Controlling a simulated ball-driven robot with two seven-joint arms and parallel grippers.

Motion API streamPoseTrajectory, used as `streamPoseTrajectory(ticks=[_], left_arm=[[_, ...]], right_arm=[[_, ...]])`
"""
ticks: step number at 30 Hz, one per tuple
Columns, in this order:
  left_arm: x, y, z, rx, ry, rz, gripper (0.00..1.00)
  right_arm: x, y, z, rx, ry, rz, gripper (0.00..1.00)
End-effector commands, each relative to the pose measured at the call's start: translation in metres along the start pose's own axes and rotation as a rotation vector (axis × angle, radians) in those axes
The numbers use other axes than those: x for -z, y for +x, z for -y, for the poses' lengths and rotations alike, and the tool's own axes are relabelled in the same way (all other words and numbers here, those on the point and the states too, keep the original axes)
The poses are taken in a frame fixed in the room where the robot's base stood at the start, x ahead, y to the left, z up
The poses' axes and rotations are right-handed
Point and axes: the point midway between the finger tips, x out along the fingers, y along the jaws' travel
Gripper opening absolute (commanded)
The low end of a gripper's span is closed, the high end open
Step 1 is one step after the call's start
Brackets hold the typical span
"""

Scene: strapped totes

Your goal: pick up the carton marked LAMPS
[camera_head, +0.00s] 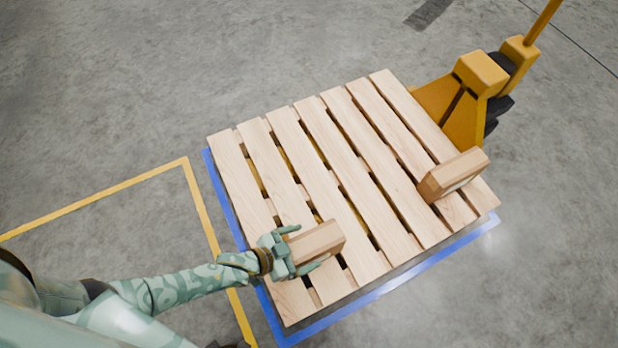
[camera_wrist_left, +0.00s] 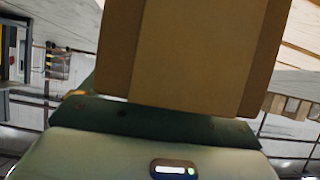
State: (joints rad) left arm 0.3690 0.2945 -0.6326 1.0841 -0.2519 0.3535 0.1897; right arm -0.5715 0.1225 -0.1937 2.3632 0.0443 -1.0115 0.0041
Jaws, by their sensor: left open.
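A brown carton (camera_head: 323,240) lies on the near part of the wooden pallet (camera_head: 365,262). A second brown carton (camera_head: 453,174) lies near the pallet's right corner, with a pale patch on its near side. I cannot read LAMPS on either carton. My left gripper (camera_head: 304,248) is open, with its fingers on either side of the near end of the first carton. Whether they touch it I cannot tell. In the left wrist view a carton (camera_wrist_left: 195,50) fills the upper middle, close to the palm. My right gripper is not in view.
A yellow pallet jack (camera_head: 482,75) stands at the pallet's far right end. Blue tape (camera_head: 390,285) edges the pallet on the floor, and a yellow line (camera_head: 110,192) runs at the left. Much of the pallet top and the surrounding grey floor is clear.

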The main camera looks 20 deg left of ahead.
Motion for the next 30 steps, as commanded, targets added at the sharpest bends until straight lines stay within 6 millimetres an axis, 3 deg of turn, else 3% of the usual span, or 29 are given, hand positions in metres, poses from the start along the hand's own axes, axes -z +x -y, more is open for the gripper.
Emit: streamPoseTrajectory(ticks=[7, 16, 30], left_arm=[[0.002, 0.001, 0.0, 0.0, 0.001, -0.001, 0.86], [0.001, 0.001, 0.0, 0.001, 0.001, -0.001, 0.03], [0.009, -0.002, 0.001, 0.001, 0.002, -0.007, 0.0]], right_arm=[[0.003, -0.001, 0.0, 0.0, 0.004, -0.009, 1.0], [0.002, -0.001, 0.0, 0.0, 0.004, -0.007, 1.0], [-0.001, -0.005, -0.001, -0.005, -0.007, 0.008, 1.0]])
